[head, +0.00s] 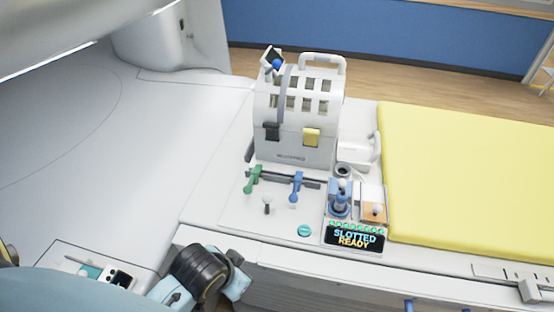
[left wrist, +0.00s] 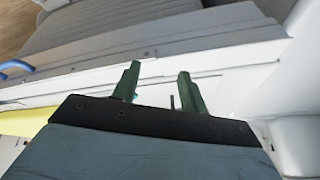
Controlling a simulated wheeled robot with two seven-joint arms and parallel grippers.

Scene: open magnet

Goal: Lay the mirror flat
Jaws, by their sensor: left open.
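The mirror (head: 272,57) is a small dark square panel with a blue knob. It sits tilted on the top left of the white slatted head coil (head: 296,110) in the head view. My left gripper (left wrist: 160,85) shows in the left wrist view with two dark green fingers apart and nothing between them. In the head view my left arm comes in at the bottom left, well below and in front of the coil. Its fingertips cannot be made out there. The mirror does not show in the left wrist view. My right gripper is in neither view.
Green (head: 253,180) and blue (head: 296,187) levers stand before the coil. A yellow pad (head: 465,180) lies right. The scanner's white surface (head: 150,150) is clear at left.

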